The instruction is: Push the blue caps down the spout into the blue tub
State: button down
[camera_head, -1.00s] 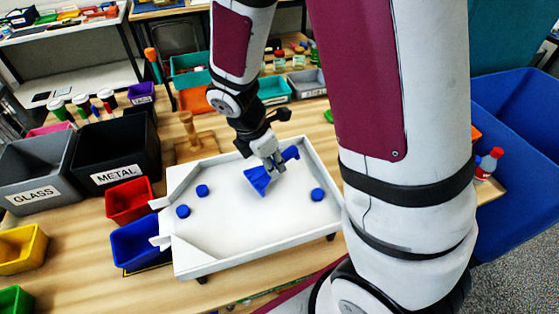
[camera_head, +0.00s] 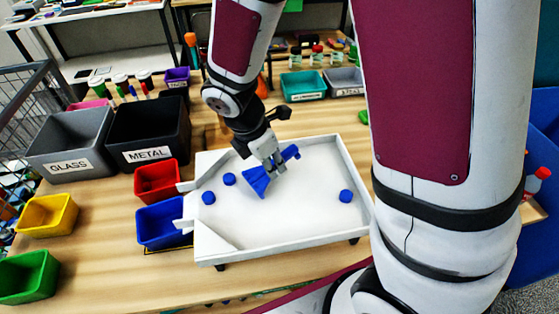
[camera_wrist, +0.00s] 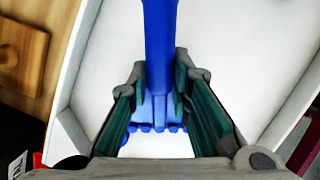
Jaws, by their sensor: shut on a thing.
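My gripper (camera_head: 272,162) is shut on the handle of a blue pusher (camera_head: 255,182) with a flared head. It holds the pusher over the white tray (camera_head: 290,235), head low near the tray floor; I cannot tell whether it touches. In the wrist view the blue handle (camera_wrist: 160,45) runs between the fingers. Two blue caps, one (camera_head: 229,179) just left of the pusher head and one (camera_head: 208,197) nearer the spout, lie on the tray's left side. A third cap (camera_head: 346,195) lies near the right wall. The blue tub (camera_head: 160,225) stands at the spout's open left end.
A red tub (camera_head: 157,180) stands behind the blue tub. Black METAL (camera_head: 148,130) and grey GLASS (camera_head: 70,145) bins stand at back left. Yellow (camera_head: 47,215) and green (camera_head: 28,277) tubs are at far left. The tray's middle and front are clear.

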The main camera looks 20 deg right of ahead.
aim_at(250, 184)
jog(key=shift+s+a+m+g, duration=0.15)
jog(key=shift+s+a+m, duration=0.25)
jog(key=shift+a, duration=0.7)
jog(key=shift+s+a+m+g, duration=0.15)
jog(key=shift+a+m, duration=0.4)
jog(key=shift+a, duration=0.5)
jog(key=shift+s+a+m+g, duration=0.1)
jog(key=shift+s+a+m, duration=0.3)
jog(key=shift+a, duration=0.7)
jog(key=shift+s+a+m+g, duration=0.1)
jog(key=shift+a+m+g, duration=0.1)
jog(key=shift+a+m, duration=0.65)
jog(key=shift+s+a+m+g, duration=0.1)
jog(key=shift+a+m+g, duration=0.15)
jog(key=shift+a, duration=1.05)
jog(key=shift+w+a, duration=0.25)
jog(key=shift+a, duration=0.8)
jog(key=shift+w+a, duration=0.2)
jog(key=shift+a, duration=0.8)
jog(key=shift+s+d+r+p, duration=0.15)
jog(key=shift+r+p, duration=0.3)
jog(key=shift+r, duration=0.5)
jog(key=shift+w+d+r+p, duration=0.1)
jog(key=shift+d+r+p, duration=0.25)
jog(key=shift+r, duration=0.55)
jog(key=shift+s+d+r+p, duration=0.15)
jog(key=shift+r+p, duration=0.35)
jog(key=shift+r, duration=0.45)
jog(key=shift+w, duration=0.1)
